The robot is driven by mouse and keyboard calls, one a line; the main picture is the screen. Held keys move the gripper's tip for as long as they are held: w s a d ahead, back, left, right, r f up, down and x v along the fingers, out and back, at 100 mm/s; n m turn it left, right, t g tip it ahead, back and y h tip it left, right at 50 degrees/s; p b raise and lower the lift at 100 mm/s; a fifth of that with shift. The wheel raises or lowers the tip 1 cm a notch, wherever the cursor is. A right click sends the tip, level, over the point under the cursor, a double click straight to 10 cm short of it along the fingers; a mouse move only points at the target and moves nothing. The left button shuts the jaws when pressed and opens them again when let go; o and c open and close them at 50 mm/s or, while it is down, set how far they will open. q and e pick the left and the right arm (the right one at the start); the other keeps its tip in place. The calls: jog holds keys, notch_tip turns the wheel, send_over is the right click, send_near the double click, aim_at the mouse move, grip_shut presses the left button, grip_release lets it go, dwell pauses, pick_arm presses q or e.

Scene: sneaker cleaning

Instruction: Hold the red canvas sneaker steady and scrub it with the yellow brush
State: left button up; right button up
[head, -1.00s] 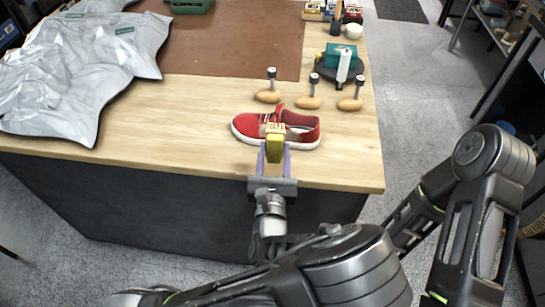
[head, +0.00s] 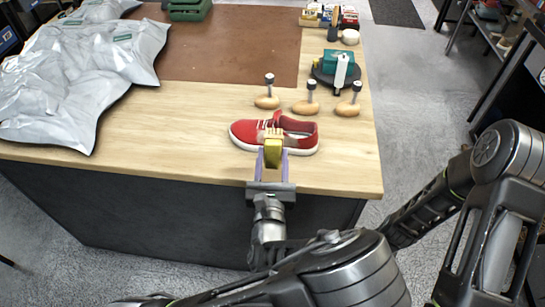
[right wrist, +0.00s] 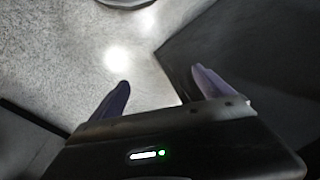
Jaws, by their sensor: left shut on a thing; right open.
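The red canvas sneaker (head: 248,132) lies on its white sole near the front edge of the wooden table, toe to the left. My left gripper (head: 273,152) is shut on the yellow brush (head: 273,158) in front of the sneaker. The brush's pale bristles overlap the sneaker's near side in the head view; I cannot tell whether they touch. My right gripper (right wrist: 158,98) is open and empty in the right wrist view, with bare grey floor beyond its fingers. The right gripper does not show in the head view.
Several wooden-handled tools (head: 306,107) stand behind the sneaker. A round dark stand with a teal item (head: 338,62) is behind them. Grey plastic bags (head: 70,75) cover the left side, beside a brown mat (head: 230,50). The wooden table (head: 180,150) is clear left of the sneaker.

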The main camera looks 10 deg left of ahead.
jog(key=w+d+r+m+t+h, duration=0.1)
jog(key=w+d+r+m+t, duration=0.15)
jog(key=w+d+r, duration=0.8)
jog(key=w+r+m+y, duration=0.3)
jog(key=w+r+m, duration=0.15)
jog(key=w, duration=0.75)
jog(key=w+a+r+m+y, duration=0.2)
jog(key=w+a+r+y, duration=0.3)
jog(key=r, duration=0.5)
jog(key=a+m+g+y, duration=0.1)
jog(key=a, duration=0.4)
jog(key=s+a+m+g, duration=0.1)
jog(key=a+m, duration=0.1)
jog(key=a, duration=0.3)
jog(key=s+a+m+g+y, duration=0.1)
jog(key=a, duration=0.4)
jog(key=shift+m+y, duration=0.3)
jog(key=shift+a, duration=0.3)
jog(key=shift+x, duration=5.45)
